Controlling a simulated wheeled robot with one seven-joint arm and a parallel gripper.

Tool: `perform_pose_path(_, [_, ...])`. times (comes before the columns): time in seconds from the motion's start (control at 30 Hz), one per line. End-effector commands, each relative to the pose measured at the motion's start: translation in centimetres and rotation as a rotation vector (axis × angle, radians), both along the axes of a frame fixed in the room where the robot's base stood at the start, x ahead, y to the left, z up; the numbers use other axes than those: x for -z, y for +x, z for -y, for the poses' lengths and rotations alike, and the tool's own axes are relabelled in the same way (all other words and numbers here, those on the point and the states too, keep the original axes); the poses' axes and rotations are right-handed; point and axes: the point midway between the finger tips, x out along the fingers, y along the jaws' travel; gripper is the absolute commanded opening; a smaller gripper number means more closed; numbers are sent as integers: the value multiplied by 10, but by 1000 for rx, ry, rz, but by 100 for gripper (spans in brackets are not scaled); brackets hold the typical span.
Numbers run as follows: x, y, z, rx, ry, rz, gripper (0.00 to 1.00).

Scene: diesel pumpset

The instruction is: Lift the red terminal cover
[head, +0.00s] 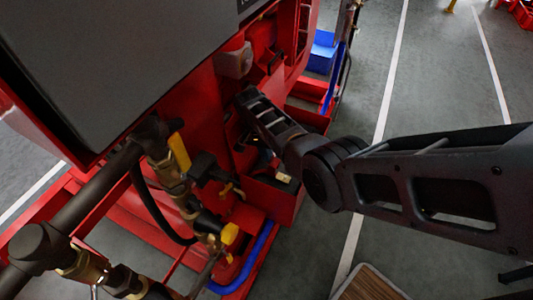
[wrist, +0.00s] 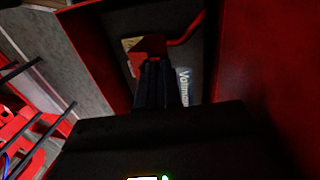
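The red terminal cover (wrist: 148,45) is in the upper middle of the wrist view, with a red cable running from it to the upper right. It sits on a grey battery (wrist: 186,58) with a partly readable white label. My gripper (wrist: 154,64) reaches in from below, its two dark fingers close together with their tips at the cover's near edge. The fingers overlap the cover in the picture; whether they grip it is not clear. In the head view my arm hides the cover, and I cannot make out the fingers.
Red walls of the battery box (head: 275,197) stand close on both sides. To its left in the head view are brass valves (head: 175,190) with yellow handles and a blue hose (head: 262,250). Grey floor (head: 440,60) lies open at the right.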

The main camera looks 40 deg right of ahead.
Motion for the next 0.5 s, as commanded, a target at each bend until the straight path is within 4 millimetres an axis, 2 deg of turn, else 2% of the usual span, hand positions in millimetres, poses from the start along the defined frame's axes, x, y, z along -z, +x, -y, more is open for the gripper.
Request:
perform_pose_path(0.03, [21, -21, 7, 15, -4, -34, 0])
perform_pose_path(0.13, [21, -21, 7, 15, -4, -34, 0])
perform_pose_path(0.2, [21, -21, 7, 15, -4, -34, 10])
perform_pose_path(0.4, [21, -21, 7, 15, -3, -34, 29])
perform_pose_path(0.5, [21, -22, 7, 15, -3, -35, 31])
